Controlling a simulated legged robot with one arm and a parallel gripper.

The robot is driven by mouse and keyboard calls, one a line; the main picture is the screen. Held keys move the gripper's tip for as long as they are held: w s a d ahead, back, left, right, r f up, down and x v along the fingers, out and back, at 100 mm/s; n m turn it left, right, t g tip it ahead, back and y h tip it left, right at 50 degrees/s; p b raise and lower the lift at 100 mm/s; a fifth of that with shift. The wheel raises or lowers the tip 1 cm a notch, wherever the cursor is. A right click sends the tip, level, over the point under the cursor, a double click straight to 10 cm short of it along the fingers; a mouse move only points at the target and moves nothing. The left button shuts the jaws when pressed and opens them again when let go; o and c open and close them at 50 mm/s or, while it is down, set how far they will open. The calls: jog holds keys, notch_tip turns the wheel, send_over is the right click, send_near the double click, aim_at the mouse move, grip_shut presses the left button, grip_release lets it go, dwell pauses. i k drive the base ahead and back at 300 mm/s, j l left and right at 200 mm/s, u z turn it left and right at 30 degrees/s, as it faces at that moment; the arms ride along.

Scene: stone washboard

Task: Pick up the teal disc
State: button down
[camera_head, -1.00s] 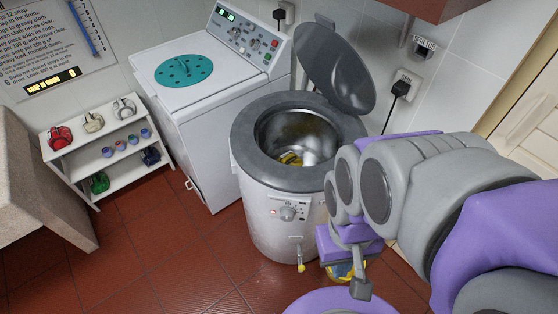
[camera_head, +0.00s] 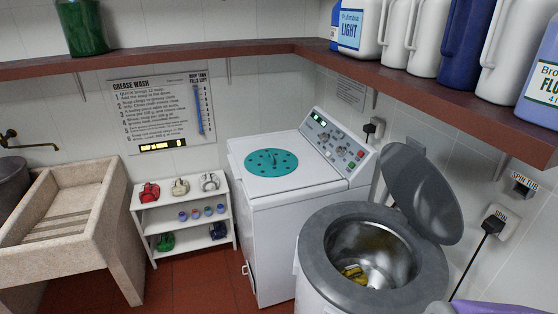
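The teal disc (camera_head: 271,162) lies flat on the white top of the washing machine (camera_head: 290,225), near its left side. It is round with several small dark holes. My gripper is not in view. Only a purple piece of my arm shows at the bottom right corner, well to the right of the disc and beyond the round tub.
A round spin tub (camera_head: 313,262) with its grey lid (camera_head: 424,193) raised stands right of the machine, yellow cloth inside. A small white shelf (camera_head: 180,200) and stone sink (camera_head: 118,225) stand left. A brown shelf (camera_head: 150,62) with bottles runs above.

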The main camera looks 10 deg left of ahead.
aim_at(270, 163)
jog(key=i+j+z, duration=0.15)
jog(key=j, duration=0.75)
jog(key=j+z, duration=0.15)
jog(key=j, duration=0.75)
jog(key=i+j+z, duration=0.1)
jog(key=i+j, duration=0.3)
jog(key=j, duration=0.2)
jog(key=i+j+z, duration=0.15)
jog(key=i+j, duration=0.25)
jog(key=j, duration=0.25)
jog(key=i+j+z, duration=0.15)
jog(key=j, duration=0.2)
jog(key=i+j+z, duration=0.1)
jog(key=i+j, duration=0.45)
jog(key=i+j+z, duration=0.1)
jog(key=i+j, duration=0.15)
jog(key=j, duration=0.3)
